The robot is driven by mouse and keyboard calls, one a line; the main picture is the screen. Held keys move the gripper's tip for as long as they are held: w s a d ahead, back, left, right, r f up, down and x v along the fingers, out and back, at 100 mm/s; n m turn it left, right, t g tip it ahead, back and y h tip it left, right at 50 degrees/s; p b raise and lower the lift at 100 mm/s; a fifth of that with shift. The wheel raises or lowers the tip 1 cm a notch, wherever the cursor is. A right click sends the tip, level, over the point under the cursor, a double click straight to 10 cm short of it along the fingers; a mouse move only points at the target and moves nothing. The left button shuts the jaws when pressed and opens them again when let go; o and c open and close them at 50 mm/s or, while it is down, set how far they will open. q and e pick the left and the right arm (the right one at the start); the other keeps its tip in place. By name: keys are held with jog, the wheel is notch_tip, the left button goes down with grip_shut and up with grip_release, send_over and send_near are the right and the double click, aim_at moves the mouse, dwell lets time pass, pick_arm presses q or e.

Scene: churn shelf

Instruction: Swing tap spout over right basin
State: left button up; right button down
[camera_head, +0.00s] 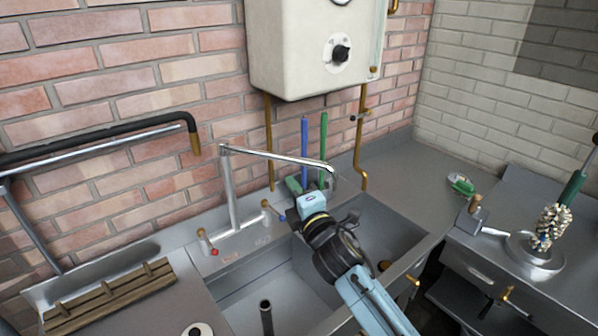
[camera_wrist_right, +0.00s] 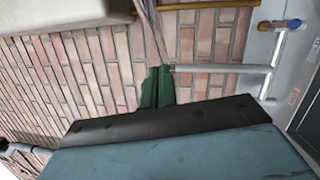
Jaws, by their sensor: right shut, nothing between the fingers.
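The chrome tap (camera_head: 231,195) stands behind the sink, with its long spout (camera_head: 275,156) reaching right to a down-bent end. The spout end hangs near the back of the right basin (camera_head: 385,235); the left basin (camera_head: 285,290) is beside it. My right gripper (camera_head: 311,182) is just below the outer part of the spout, shut with nothing held; I cannot tell whether it touches the spout. In the right wrist view its green fingertips (camera_wrist_right: 158,80) are together, and the tap's upright pipe (camera_wrist_right: 222,68) shows beside them. My left gripper is not in view.
A white boiler (camera_head: 310,45) hangs above the tap, with brass pipes below. Blue (camera_head: 304,135) and green (camera_head: 323,135) upright rods stand behind the spout. A wooden rack (camera_head: 110,298) lies at left. The right counter (camera_head: 440,175) has free room beside a green-and-white brush.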

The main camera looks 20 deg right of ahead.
aim_at(292, 163)
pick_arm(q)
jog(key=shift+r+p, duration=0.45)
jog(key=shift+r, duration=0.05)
pick_arm(e)
jog(key=shift+w+d+r, duration=0.25)
jog(key=shift+w+d, duration=0.4)
jog(key=shift+w, duration=0.3)
jog(key=shift+w+d+r, duration=0.2)
jog(key=shift+w+d, duration=0.4)
jog(key=shift+w, duration=0.3)
